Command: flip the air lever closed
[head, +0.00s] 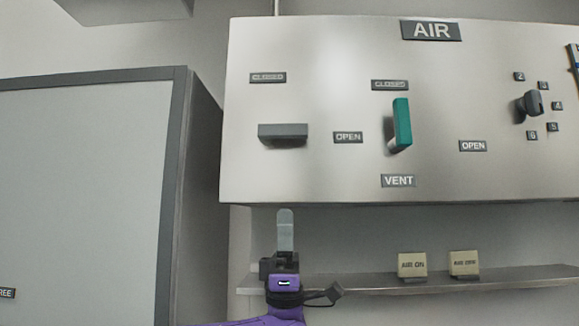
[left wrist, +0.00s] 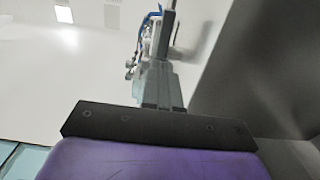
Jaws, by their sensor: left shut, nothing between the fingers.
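The metal control panel (head: 330,183) carries an AIR sign (head: 431,31) at its top. A grey lever (head: 283,132) lies horizontal at the panel's left, with a CLOSED label above it and an OPEN label to its right. A green lever (head: 402,124) stands upright, its top near a second CLOSED label, with a VENT label below. My left gripper (head: 285,214) points up just below the panel's lower edge, under the grey lever. It is shut, empty and apart from both levers. My right gripper is not in view. Neither lever can be made out in the left wrist view.
A black knob (head: 532,103) ringed by number labels is at the panel's right. Two small beige signs (head: 412,265) (head: 464,263) stand on a shelf (head: 400,287) below the panel. A large grey-framed cabinet (head: 85,190) stands at left. The space before the panel looks clear.

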